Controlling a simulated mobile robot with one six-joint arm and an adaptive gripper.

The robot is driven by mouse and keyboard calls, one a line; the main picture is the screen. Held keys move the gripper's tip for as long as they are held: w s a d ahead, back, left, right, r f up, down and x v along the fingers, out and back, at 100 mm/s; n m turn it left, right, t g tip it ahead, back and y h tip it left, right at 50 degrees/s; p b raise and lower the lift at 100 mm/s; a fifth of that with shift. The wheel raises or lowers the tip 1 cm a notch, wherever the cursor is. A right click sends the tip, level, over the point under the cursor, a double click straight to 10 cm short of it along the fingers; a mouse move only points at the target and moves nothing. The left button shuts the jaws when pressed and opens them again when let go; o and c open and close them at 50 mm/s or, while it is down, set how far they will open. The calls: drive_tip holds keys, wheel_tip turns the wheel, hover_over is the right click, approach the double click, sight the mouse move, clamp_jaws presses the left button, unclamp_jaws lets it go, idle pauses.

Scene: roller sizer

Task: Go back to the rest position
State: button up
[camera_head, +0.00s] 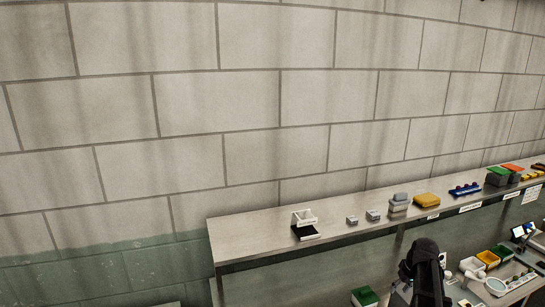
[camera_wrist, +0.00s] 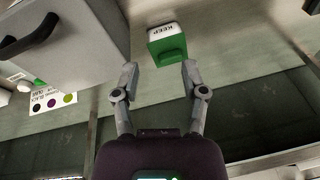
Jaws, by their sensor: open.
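My gripper (camera_wrist: 160,80) shows in the wrist view with its two fingers spread apart and nothing between them. A green and white box labelled KEEP (camera_wrist: 168,46) lies beyond the fingertips, apart from them. In the head view a dark part of my arm (camera_head: 426,270) stands at the lower right, in front of the bench; the fingers cannot be made out there.
A long shelf (camera_head: 260,228) holds a white holder (camera_head: 304,217), grey blocks (camera_head: 398,202), a yellow item (camera_head: 427,200) and a blue rack (camera_head: 465,189). Below are green (camera_head: 365,297) and yellow (camera_head: 488,258) bins. A grey cabinet with a black handle (camera_wrist: 28,36) is close at left in the wrist view.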

drive_tip(key=s+a+f+b, duration=0.2)
drive_tip(key=s+a, duration=0.2)
drive_tip(key=a, duration=0.5)
drive_tip(key=s+a+f+g+h+b, duration=0.1)
drive_tip(key=s+a, duration=0.3)
drive_tip(key=a, duration=0.5)
drive_tip(key=s+a+f+g+b, duration=0.1)
drive_tip(key=s+a+f+b, duration=0.2)
drive_tip(key=a, duration=0.6)
drive_tip(key=shift+s+a+f+m+h, duration=0.15)
drive_tip(key=shift+s+f+m+h, duration=0.25)
drive_tip(key=shift+s, duration=0.55)
drive_tip(key=shift+f, duration=0.1)
